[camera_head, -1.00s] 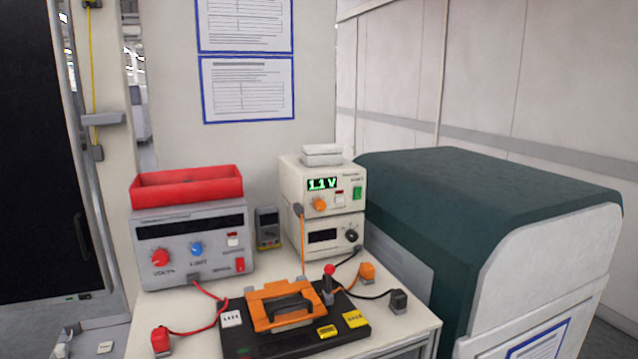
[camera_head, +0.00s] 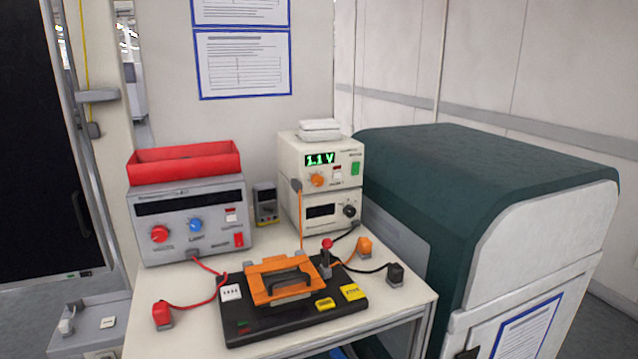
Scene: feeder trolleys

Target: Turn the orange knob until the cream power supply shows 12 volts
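The cream power supply (camera_head: 345,161) stands at the back right of the white table, on top of a second cream unit (camera_head: 297,215). Its green display (camera_head: 319,160) is lit and reads 1.1 V. The orange knob (camera_head: 317,180) is on its front, below the display. A red switch and a green switch sit to the right of the knob. Nothing touches the knob. Neither of my grippers shows in the head view.
A grey supply (camera_head: 190,220) with a red tray (camera_head: 183,163) on top stands at the left, its display dark. A black board with an orange clamp (camera_head: 280,283), red and black leads lies in front. A dark green cabinet (camera_head: 440,190) stands close at the right.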

